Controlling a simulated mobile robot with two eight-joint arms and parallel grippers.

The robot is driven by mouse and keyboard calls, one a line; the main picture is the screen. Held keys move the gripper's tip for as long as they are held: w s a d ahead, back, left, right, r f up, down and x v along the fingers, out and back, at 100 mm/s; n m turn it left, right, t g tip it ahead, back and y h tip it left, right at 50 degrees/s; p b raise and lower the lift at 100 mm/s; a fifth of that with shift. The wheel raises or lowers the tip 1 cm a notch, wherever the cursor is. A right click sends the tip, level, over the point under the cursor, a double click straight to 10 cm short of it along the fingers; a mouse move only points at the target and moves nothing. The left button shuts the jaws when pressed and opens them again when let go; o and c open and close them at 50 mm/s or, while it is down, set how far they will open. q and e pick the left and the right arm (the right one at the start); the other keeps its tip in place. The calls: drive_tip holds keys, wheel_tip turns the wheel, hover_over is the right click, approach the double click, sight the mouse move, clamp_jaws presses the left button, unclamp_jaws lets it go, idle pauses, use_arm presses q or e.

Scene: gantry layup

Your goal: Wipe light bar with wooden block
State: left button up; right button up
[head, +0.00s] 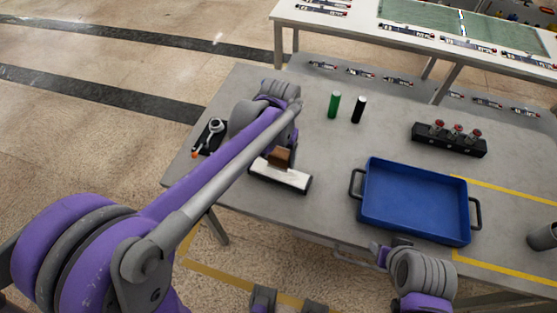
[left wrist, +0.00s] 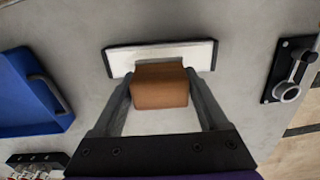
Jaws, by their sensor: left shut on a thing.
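The light bar (head: 290,179), a white strip with a dark edge, lies on the grey table near its front left. It also shows in the left wrist view (left wrist: 125,60). My left gripper (left wrist: 158,80) is shut on the brown wooden block (left wrist: 160,92), one finger on each side. In the head view the block (head: 279,157) is at the light bar's back edge, overlapping it; I cannot tell whether they touch. My arm partly hides this gripper. My right gripper (head: 380,257) is low in front of the table edge; its jaw state is unclear.
A blue tray (head: 412,230) with dark handles stands right of the light bar. A green cylinder (head: 334,105) and a black cylinder (head: 358,110) stand behind. A black block with red knobs (head: 448,139) is at back right. A black latch fixture (head: 209,136) is at the left edge.

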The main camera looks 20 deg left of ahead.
sight(278, 153)
use_arm(q)
wheel_tip(278, 153, up, 3)
drive_tip(key=shift+w+a+f+p, duration=0.1)
drive_tip(key=shift+a+f+p, duration=0.1)
drive_tip(key=shift+p, duration=0.5)
drive_tip(key=shift+d+r+p, duration=0.1)
drive_tip(key=shift+r+p, duration=0.3)
drive_tip(key=shift+r, duration=0.4)
